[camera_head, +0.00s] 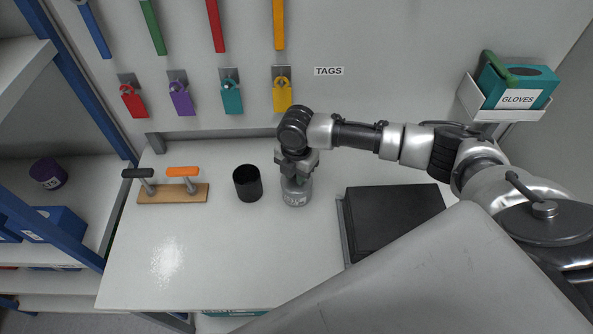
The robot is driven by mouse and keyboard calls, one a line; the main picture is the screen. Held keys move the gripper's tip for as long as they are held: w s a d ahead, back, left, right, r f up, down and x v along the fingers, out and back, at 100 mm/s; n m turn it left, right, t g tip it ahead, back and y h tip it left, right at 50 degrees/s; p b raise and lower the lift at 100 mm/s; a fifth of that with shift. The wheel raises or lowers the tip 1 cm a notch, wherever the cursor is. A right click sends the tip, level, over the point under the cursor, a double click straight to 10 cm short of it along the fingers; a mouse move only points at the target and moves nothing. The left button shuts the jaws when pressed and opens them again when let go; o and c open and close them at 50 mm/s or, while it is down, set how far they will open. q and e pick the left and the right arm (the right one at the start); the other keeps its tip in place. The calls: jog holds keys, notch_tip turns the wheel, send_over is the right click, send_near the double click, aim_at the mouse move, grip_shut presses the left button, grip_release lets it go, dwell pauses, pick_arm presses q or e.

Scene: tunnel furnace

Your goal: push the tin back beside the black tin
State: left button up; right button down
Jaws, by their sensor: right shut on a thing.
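A black tin (248,184) stands upright on the white table, left of the middle of the view. A grey tin (296,192) stands just to its right, with a gap between the two. My right gripper (296,172) is over the grey tin from above and shut on its upper part, hiding its top. The grey tin looks upright and appears to rest on the table. My left gripper is not in view.
A wooden stand (172,193) with two handled tools is at the left. A black box (395,218) lies at the right. Padlocks hang on the back wall, and a glove box (518,86) sits in a wall holder. The white table (220,255) is clear in front.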

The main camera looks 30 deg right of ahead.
jog(key=shift+f+p, duration=0.2)
jog(key=shift+p, duration=0.7)
dwell(1.8)
jog(key=shift+c, duration=2.1)
grip_release()
jog(key=shift+r, duration=0.1)
jog(key=shift+r+p, duration=3.45)
jog(key=shift+p, duration=0.2)
jog(key=shift+c, duration=0.2)
grip_shut()
